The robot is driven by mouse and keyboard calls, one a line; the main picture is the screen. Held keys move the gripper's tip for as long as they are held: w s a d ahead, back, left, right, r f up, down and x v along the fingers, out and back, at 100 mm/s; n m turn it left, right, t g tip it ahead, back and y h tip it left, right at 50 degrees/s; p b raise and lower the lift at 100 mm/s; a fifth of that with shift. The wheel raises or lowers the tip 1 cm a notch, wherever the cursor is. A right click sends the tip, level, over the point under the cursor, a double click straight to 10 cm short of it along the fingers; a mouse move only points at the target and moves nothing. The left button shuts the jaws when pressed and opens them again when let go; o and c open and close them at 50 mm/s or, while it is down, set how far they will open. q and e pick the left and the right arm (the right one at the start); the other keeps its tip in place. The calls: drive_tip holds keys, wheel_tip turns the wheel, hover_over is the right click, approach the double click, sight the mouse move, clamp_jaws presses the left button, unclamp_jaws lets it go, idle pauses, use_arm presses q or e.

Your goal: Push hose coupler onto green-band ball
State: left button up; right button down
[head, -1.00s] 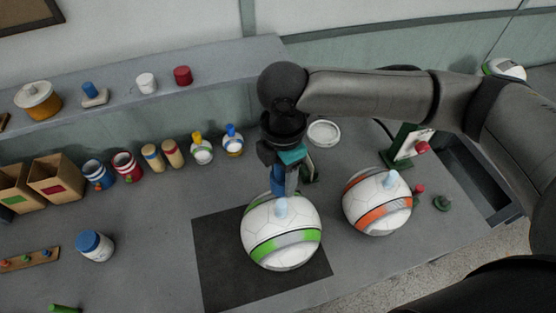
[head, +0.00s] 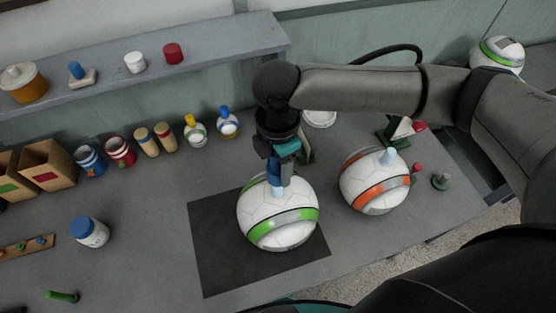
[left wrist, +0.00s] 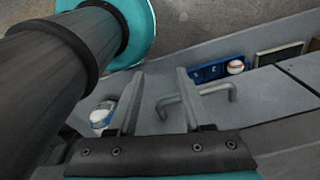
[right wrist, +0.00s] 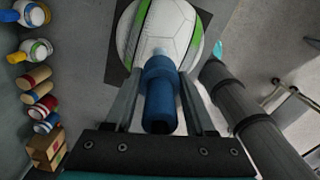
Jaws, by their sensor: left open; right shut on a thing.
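The green-band ball (head: 279,218) is white with green and grey bands and rests on a dark mat (head: 215,258). A pale blue fitting (head: 277,190) stands up from its top. My right gripper (head: 276,178) is shut on the blue hose coupler (right wrist: 160,92), directly above the ball. The coupler's lower end meets or covers the top of the fitting; how deep it sits is hidden. In the right wrist view the ball (right wrist: 172,32) lies just beyond the coupler. My left gripper (left wrist: 158,88) is open and empty, outside the head view.
An orange-band ball (head: 374,182) with its own pale blue fitting stands close to the right. Green stands and red knobs lie beyond it. Cans and small bottles line the back below a shelf (head: 200,71). A blue-lidded jar (head: 90,232) stands left; the table between is clear.

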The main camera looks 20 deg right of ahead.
sight(278, 180)
drive_tip(key=shift+f, duration=0.6)
idle(0.3)
drive_tip(key=shift+p, duration=0.45)
idle(0.6)
drive_tip(key=shift+p, duration=0.5)
idle(0.6)
drive_tip(key=shift+f+b, duration=0.65)
drive_tip(key=shift+f, duration=1.5)
